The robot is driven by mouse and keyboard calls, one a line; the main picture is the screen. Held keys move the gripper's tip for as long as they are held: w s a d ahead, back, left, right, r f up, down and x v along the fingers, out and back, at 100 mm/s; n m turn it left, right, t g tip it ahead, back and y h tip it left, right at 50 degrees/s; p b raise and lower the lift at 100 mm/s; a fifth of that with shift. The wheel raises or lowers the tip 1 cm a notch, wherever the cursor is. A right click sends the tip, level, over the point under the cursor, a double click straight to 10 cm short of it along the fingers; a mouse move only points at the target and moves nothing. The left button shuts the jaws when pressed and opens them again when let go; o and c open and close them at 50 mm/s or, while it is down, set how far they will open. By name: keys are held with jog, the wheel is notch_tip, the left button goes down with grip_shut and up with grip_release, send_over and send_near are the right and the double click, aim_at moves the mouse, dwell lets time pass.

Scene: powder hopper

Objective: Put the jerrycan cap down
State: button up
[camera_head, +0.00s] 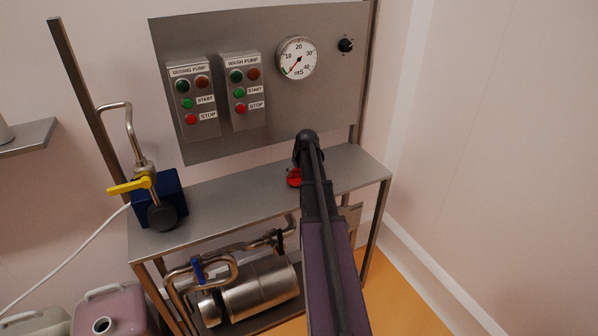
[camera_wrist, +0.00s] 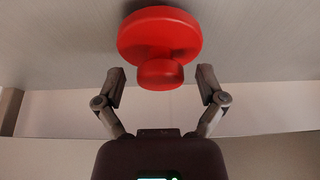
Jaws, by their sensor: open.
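The red jerrycan cap (camera_head: 294,178) is on the steel shelf, just left of my arm. In the wrist view the cap (camera_wrist: 160,35) shows as a wide red disc with a smaller round knob toward my gripper, against the grey shelf surface. My gripper (camera_wrist: 160,80) is open, its two fingers spread either side of the knob's end, with visible gaps to the cap. In the head view my arm hides the gripper's fingers. A pink jerrycan (camera_head: 124,304) stands on the lower left with a dark, open neck.
The steel shelf (camera_head: 235,200) is clear between the cap and a blue box (camera_head: 172,190) with a yellow-handled valve (camera_head: 130,186). A control panel (camera_head: 262,120) with pump buttons and a gauge stands behind. Pipes and a steel cylinder (camera_head: 262,290) are below. A pale jerrycan (camera_head: 38,322) is lower left.

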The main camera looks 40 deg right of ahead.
jog(key=p+v, duration=1)
jog(key=v, duration=0.1)
jog(key=shift+r, duration=0.4)
jog(key=shift+s, duration=0.15)
dwell(0.7)
jog(key=s+a+f+n+g+y, duration=0.1)
jog(key=a+g, duration=0.1)
jog(key=a, duration=2.1)
jog(key=s+a+n+g, duration=0.1)
jog(key=s+a, duration=0.4)
jog(key=a, duration=0.5)
jog(key=s+a+g, duration=0.1)
jog(key=s+a, duration=0.4)
jog(key=a, duration=0.5)
jog(key=shift+s+f+n, duration=0.25)
jog(key=shift+s+n, duration=0.15)
